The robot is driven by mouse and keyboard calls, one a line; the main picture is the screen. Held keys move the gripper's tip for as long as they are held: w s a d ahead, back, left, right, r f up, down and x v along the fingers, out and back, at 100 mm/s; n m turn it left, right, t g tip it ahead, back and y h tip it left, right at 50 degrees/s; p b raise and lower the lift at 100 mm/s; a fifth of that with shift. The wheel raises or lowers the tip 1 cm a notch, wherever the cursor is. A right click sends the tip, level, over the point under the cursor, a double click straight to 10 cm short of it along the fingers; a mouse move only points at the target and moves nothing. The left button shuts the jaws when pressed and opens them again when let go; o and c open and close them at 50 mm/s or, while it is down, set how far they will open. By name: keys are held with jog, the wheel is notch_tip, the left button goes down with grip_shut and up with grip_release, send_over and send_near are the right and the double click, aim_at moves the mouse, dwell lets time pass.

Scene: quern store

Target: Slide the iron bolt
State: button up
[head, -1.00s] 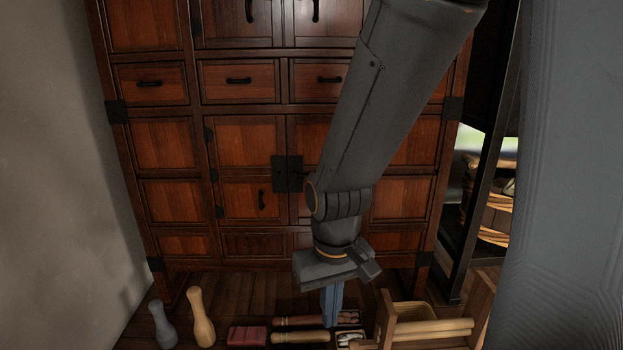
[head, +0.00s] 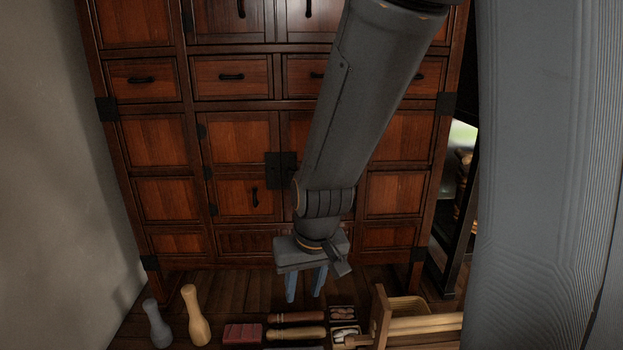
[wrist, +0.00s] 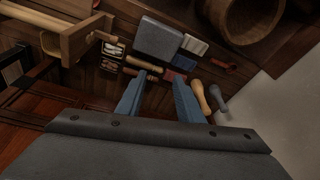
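The wooden cabinet (head: 166,143) has a black iron plate (head: 279,165) at its middle, where the two small doors meet. The bolt itself cannot be made out, and my arm covers the area just right of the plate. My gripper (head: 305,288) hangs low in front of the cabinet, below the plate, pointing down. Its two blue fingers are apart with nothing between them. In the wrist view the gripper (wrist: 157,82) is also open, with floor items beyond its fingertips.
On the floor stand a grey bottle shape (head: 157,325) and a pale wooden one (head: 195,318). Red blocks (head: 243,333), wooden rollers (head: 296,333), small boxes (head: 343,313) and a wooden frame (head: 380,318) lie below the gripper. A wall (head: 45,170) is at left.

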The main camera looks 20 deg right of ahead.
jog(key=w+r+m+t+h+b, duration=0.2)
jog(key=w+t, duration=0.5)
jog(key=w, duration=1.1)
jog(key=w+d+r+m+t+h, duration=0.2)
jog(key=w+d+r+h, duration=0.2)
jog(key=d, duration=0.3)
jog(key=w+d+r+m+t+h, duration=0.2)
jog(key=w+d+r+m+h, duration=0.1)
jog(key=w+d+h, duration=0.3)
jog(key=shift+w+d+r+p, duration=0.4)
jog(key=shift+d+r, duration=0.1)
jog(key=shift+r, duration=0.1)
grip_shut()
